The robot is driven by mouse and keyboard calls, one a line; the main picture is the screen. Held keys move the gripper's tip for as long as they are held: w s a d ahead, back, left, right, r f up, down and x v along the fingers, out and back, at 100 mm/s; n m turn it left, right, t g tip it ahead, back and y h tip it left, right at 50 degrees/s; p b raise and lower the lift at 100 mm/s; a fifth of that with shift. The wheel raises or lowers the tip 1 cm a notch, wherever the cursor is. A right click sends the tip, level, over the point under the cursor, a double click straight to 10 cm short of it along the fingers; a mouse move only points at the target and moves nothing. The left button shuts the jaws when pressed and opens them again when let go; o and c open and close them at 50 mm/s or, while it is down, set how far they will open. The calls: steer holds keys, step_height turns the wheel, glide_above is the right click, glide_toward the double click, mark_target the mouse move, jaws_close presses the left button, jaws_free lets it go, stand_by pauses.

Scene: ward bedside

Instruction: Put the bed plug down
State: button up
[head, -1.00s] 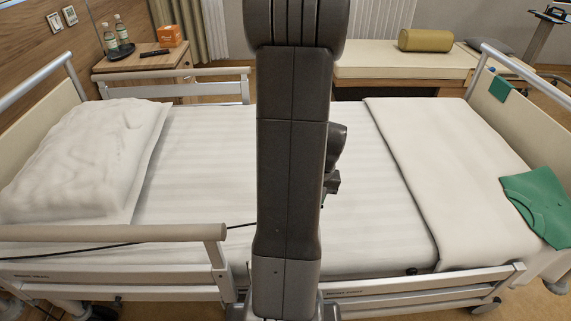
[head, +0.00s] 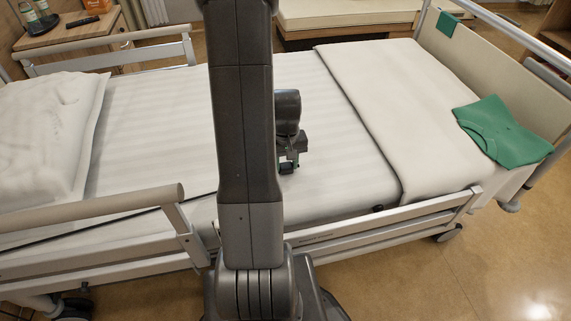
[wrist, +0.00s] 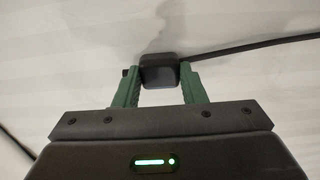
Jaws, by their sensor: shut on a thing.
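The bed plug (wrist: 159,72) is a small dark block with a black cable running off to the right in the wrist view. My gripper (wrist: 158,85) has its green fingers shut on the plug, one on each side. In the head view my gripper (head: 288,164) is partly hidden behind my arm, over the middle of the white bed mattress (head: 330,140). A dark shadow lies beside the plug on the sheet. I cannot tell whether the plug touches the sheet.
A green folded garment (head: 502,130) lies at the bed's foot end. A folded blanket (head: 400,110) covers that end, and a pillow (head: 40,135) lies at the left. Bed rails (head: 90,210) run along the near side. The sheet around my gripper is clear.

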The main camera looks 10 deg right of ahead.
mark_target(286, 165)
steer(key=shift+f, duration=0.2)
steer(key=o, duration=1.3)
step_height(286, 165, up, 12)
steer(key=shift+r+p, duration=0.1)
steer(key=shift+p, duration=1.15)
step_height(286, 165, down, 12)
steer(key=shift+b, duration=1.2)
steer(key=shift+r+p, duration=0.4)
steer(key=shift+r, duration=1.4)
